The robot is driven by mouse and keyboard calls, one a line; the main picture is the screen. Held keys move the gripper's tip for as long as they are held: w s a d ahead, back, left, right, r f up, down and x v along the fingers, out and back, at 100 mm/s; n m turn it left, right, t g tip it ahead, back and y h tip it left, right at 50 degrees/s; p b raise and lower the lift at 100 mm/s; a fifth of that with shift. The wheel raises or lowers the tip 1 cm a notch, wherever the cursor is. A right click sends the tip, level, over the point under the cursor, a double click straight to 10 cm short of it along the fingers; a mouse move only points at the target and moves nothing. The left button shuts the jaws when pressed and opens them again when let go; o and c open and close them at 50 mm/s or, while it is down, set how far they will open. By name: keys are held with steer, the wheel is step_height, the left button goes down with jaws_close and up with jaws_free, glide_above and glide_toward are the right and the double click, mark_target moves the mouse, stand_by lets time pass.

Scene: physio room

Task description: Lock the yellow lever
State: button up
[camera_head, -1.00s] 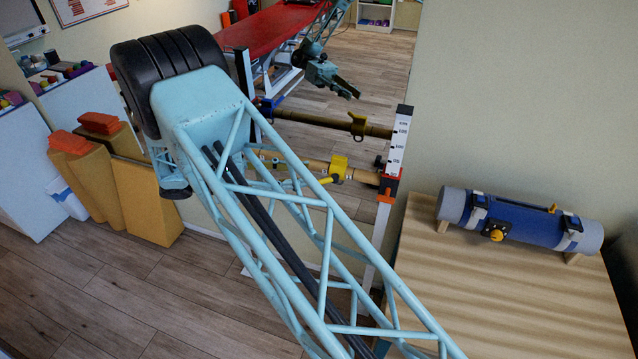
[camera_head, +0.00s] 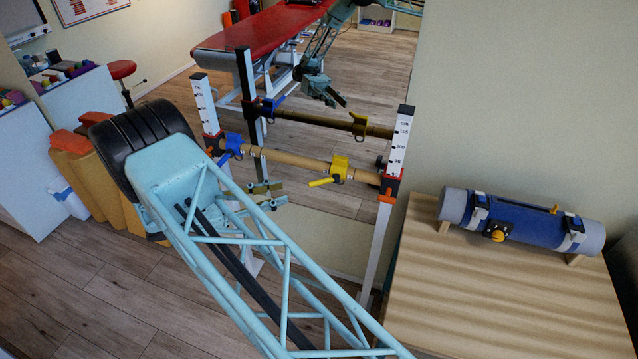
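The yellow lever (camera_head: 322,182) sits on a yellow clamp (camera_head: 340,165) around the wooden bar (camera_head: 298,162), near the bar's right end. Its handle points left and slightly down, standing out from the bar. My gripper (camera_head: 268,195) is below the bar and left of the lever, apart from it. Its two fingers point right, and a gap shows between them; they appear empty. My pale blue arm hides part of the wrist. A mirror behind the bar seems to show the gripper again (camera_head: 328,97), with its fingers spread.
A blue lever (camera_head: 231,145) is on the bar's left end. White posts with scales (camera_head: 398,150) hold the bar. On the right, a wooden table (camera_head: 480,290) bears a blue roller (camera_head: 525,220) with a yellow knob. Yellow blocks stand at the left.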

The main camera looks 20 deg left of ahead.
mark_target(332, 180)
steer(key=shift+w+d, duration=0.1)
steer(key=shift+d, duration=0.05)
steer(key=shift+b+x, duration=0.85)
steer(key=shift+x, duration=5.85)
jaws_close()
